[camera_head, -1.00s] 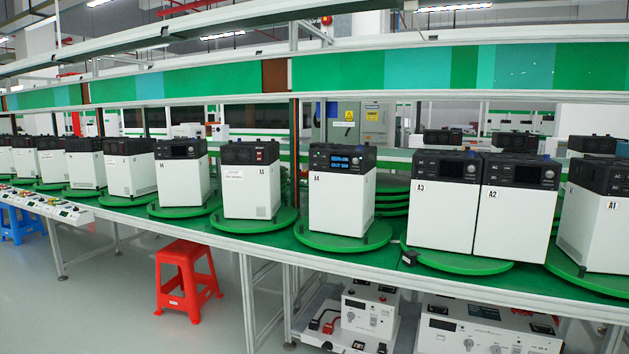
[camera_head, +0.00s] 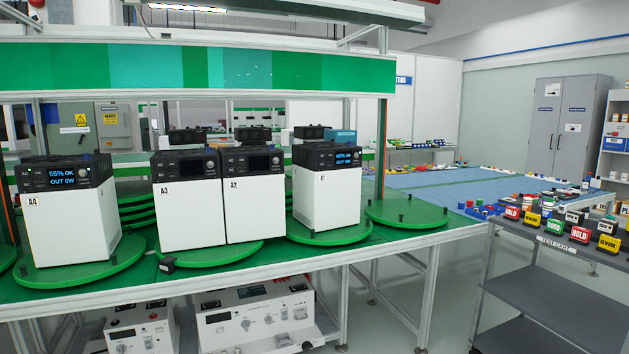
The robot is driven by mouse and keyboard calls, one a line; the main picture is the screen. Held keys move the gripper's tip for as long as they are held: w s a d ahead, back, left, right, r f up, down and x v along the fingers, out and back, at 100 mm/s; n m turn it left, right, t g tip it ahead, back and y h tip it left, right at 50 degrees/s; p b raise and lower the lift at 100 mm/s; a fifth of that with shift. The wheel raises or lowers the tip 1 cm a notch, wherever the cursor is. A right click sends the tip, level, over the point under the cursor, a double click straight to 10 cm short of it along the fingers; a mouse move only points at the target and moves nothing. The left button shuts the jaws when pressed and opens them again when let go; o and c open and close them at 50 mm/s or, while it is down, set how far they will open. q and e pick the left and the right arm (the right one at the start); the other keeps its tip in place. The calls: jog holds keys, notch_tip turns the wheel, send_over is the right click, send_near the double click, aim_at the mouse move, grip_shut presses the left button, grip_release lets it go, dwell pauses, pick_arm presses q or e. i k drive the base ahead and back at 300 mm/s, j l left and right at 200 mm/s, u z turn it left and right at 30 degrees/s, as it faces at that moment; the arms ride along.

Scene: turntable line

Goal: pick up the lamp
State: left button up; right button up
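I cannot make out a lamp that stands loose on the bench or the cart. A strip light (camera_head: 355,10) hangs over the bench at the top. Small coloured blocks with labels such as a red HOLD block (camera_head: 581,234), a green GOOD block (camera_head: 554,228) and a yellow block (camera_head: 608,243) stand on the grey test cart (camera_head: 590,283) at the right. They are too small to tell what they are. Neither of my grippers shows in the view.
The green bench (camera_head: 395,240) carries white power units on round turntables, A4 (camera_head: 72,225), A3 (camera_head: 188,215), A2 (camera_head: 253,209) and another (camera_head: 330,195). An empty turntable (camera_head: 407,213) is at its right end. A blue-topped table (camera_head: 430,185) and grey cabinet (camera_head: 562,125) stand behind. Floor (camera_head: 455,285) shows between bench and cart.

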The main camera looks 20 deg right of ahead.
aim_at(548, 210)
jog(key=z, duration=1.95)
